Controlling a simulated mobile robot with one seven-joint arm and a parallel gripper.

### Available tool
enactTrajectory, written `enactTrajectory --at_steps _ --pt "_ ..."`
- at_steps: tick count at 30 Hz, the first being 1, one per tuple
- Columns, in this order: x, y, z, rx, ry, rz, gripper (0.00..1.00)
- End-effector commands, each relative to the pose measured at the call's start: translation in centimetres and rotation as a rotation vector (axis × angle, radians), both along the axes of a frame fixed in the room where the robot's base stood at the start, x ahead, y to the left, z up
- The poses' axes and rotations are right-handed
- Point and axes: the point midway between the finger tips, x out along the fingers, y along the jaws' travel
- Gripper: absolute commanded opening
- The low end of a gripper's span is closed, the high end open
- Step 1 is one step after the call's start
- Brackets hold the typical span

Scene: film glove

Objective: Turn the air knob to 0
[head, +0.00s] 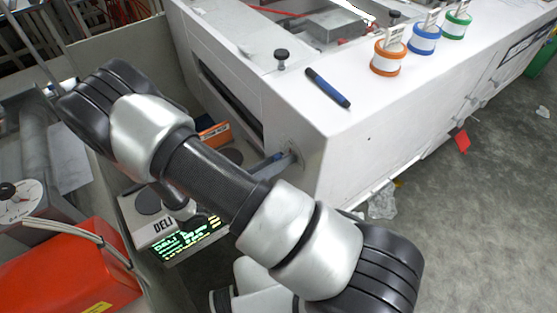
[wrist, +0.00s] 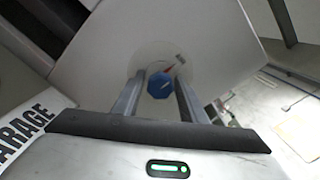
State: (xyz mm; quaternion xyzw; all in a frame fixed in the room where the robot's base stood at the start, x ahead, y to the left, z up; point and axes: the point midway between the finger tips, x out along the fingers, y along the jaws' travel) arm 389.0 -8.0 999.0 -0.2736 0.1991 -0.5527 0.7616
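The blue knob (wrist: 160,86) shows in the wrist view on a pale round plate on the white machine (wrist: 210,35). A small red and white mark sits just above and right of the knob. The scale and any 0 are too small to read. My gripper (wrist: 160,92) is open, with one finger on each side of the knob and a narrow gap showing; I cannot tell whether either finger touches it. In the head view, my gripper (head: 284,161) reaches the near end face of the white machine (head: 360,110), and my arm hides much of that area.
A device with a green-lit display (head: 185,238) and a red box (head: 75,270) lie at lower left.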

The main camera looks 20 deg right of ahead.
Motion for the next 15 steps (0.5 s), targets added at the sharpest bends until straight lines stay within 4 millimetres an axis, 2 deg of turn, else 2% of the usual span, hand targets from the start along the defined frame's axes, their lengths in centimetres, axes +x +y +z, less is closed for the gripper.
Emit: enactTrajectory --at_steps 10,15 --pt "0.0 0.0 0.0 0.000 -0.002 -0.001 0.48" --pt "-0.4 1.6 -0.1 0.002 -0.003 0.003 0.48"
